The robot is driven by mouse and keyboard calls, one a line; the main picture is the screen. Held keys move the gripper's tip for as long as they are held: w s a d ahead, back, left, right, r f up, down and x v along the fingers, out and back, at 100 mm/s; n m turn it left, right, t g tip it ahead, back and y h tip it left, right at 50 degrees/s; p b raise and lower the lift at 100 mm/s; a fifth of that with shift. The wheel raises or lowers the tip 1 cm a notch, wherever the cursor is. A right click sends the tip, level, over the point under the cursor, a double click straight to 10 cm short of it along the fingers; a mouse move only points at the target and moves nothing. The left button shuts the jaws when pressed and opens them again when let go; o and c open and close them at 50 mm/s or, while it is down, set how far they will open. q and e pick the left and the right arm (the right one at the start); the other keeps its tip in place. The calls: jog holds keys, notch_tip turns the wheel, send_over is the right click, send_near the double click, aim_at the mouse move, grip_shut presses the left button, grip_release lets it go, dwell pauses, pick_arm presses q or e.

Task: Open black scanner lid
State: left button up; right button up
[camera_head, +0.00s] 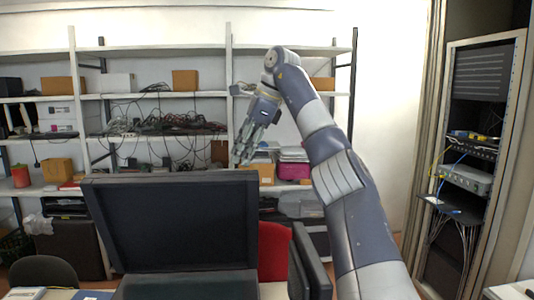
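The black scanner lid (173,222) stands raised and tilted back in the middle of the head view, its dark inner face toward me. The dark scanner body (190,286) shows below it at the bottom edge of the picture. My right arm comes up from the lower right, and my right gripper (240,158) points down just above the lid's upper right corner. It looks apart from the lid, but the depth is hard to judge. The fingers are small and nothing shows between them; their opening is unclear. My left gripper is not in view.
A dark monitor (310,262) stands right of the scanner, close to my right arm. A red chair (273,250) is behind it. Shelves (155,95) with boxes and cables line the back wall. A server rack (480,150) stands at the right. A dark chair (42,272) is at the lower left.

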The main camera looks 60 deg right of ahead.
jog(key=s+d, duration=0.1)
jog(key=s, duration=0.5)
jog(key=shift+s+d, duration=0.15)
jog(key=shift+d, duration=0.25)
jog(key=shift+d, duration=0.1)
jog(key=shift+f, duration=0.1)
